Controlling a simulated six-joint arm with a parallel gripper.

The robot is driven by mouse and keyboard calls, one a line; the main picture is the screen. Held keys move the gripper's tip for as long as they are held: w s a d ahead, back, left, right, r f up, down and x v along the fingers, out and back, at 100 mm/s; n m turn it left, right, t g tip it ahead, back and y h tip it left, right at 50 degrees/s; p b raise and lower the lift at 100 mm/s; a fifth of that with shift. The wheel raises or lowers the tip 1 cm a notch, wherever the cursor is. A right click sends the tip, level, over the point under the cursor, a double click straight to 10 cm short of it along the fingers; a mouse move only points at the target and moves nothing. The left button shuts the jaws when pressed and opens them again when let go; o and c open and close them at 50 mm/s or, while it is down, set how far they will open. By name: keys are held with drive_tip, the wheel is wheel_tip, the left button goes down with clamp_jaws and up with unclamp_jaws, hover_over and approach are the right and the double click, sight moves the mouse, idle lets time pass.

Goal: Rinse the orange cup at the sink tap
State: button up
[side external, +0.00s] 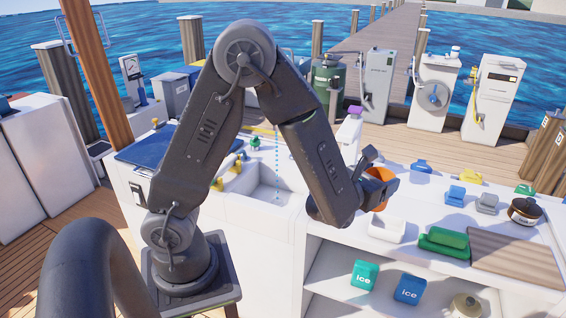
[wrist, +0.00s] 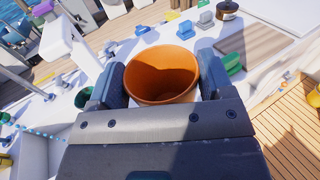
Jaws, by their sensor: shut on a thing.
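The orange cup (wrist: 160,72) is between the two fingers of my gripper (wrist: 160,85) in the wrist view, with its open mouth facing the camera; its inside looks empty. My gripper is shut on the cup. In the side view the cup (side external: 380,188) shows partly behind my gripper (side external: 378,182), above the white counter and to the right of the sink. The sink (side external: 268,188) is a white basin left of my forearm. A dotted blue line of water (side external: 277,160) drops into it. The tap itself is hard to make out behind my arm.

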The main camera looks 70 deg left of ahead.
idle(0.3)
drive_tip(key=s+d, duration=0.5)
drive_tip(key=d, duration=0.1)
idle(0.7)
drive_tip(key=shift+s, duration=0.1)
idle(1.0)
drive_tip(key=s+d+r, duration=0.3)
drive_tip(key=r, duration=0.1)
drive_tip(key=shift+s+d, duration=0.15)
drive_tip(key=shift+d, duration=0.25)
idle(1.0)
